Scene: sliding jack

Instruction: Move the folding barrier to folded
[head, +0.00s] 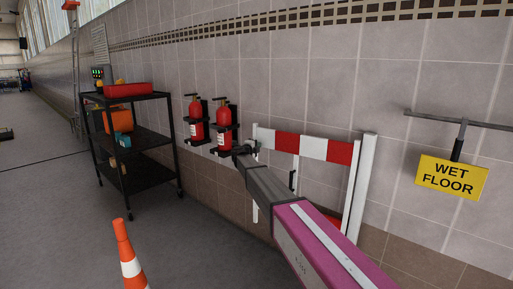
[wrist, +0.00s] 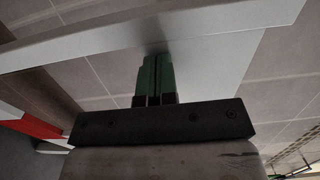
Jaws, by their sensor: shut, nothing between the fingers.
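The folding barrier (head: 313,147) stands against the tiled wall in the head view, with a red and white striped top board between white uprights. It stands extended along the wall; my arm hides part of its lower middle. My gripper (head: 246,147) is at the barrier's left end, close to the left white upright. In the wrist view my gripper's green fingers (wrist: 157,80) are shut together with nothing between them. Their tips are at or very near a white bar of the barrier (wrist: 205,30); I cannot tell if they touch. A red and white strip shows at the left edge there.
Two fire extinguishers (head: 196,120) hang on the wall just left of the gripper. A black cart (head: 145,138) stands further left and a traffic cone (head: 129,258) in front. A yellow wet floor sign (head: 452,178) hangs at right. The floor between cart and cone is clear.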

